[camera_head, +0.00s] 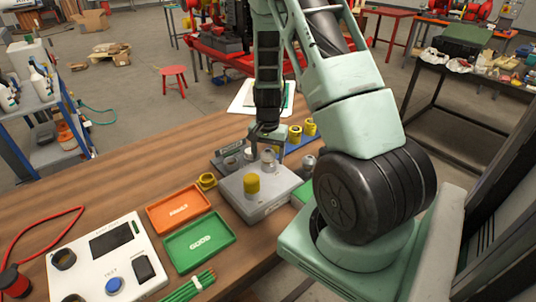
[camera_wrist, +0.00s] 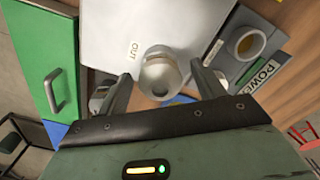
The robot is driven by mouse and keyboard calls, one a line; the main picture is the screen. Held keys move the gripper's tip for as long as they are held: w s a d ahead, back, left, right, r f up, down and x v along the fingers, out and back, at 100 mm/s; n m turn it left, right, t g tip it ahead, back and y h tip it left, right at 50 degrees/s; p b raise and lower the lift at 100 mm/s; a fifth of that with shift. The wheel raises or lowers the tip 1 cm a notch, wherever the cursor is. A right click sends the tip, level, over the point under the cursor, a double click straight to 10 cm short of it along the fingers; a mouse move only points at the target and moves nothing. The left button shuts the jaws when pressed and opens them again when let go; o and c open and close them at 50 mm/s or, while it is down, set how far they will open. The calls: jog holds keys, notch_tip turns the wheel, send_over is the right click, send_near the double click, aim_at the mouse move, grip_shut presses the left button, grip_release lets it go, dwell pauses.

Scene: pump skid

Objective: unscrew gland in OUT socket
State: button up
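The pale grey box (camera_head: 258,208) stands on the wooden bench, and its top fills the upper middle of the wrist view (camera_wrist: 160,18). A grey metal gland (camera_wrist: 158,72) sits in the box beside the OUT label (camera_wrist: 134,50); it also shows in the head view (camera_head: 268,158). My gripper (camera_wrist: 160,72) is open with one finger on each side of this gland. Gaps show between the gland and both fingers. In the head view my gripper (camera_head: 268,138) is over the far end of the box. The socket under the gland is hidden.
A yellow fitting (camera_head: 252,185) stands on the box's near end. A dark POWER holder (camera_wrist: 262,50) is close by. Yellow parts (camera_head: 295,134) stand on a blue tray. Orange (camera_head: 178,209) and green GOOD (camera_head: 198,244) trays lie left.

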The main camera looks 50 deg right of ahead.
jog(key=shift+r, duration=0.1)
notch_tip(320, 180, up, 17)
jog(key=shift+b, duration=0.45)
jog(key=shift+r, duration=0.1)
jog(key=a+r+n+y, duration=0.1)
jog(key=a+n, duration=0.8)
jog(key=a, duration=1.5)
jog(key=s+a+n, duration=1.2)
jog(key=s+a, duration=0.4)
jog(key=s, duration=0.1)
jog(key=shift+a+r+n, duration=0.25)
jog(key=shift+n, duration=0.05)
jog(key=shift+s+d, duration=0.1)
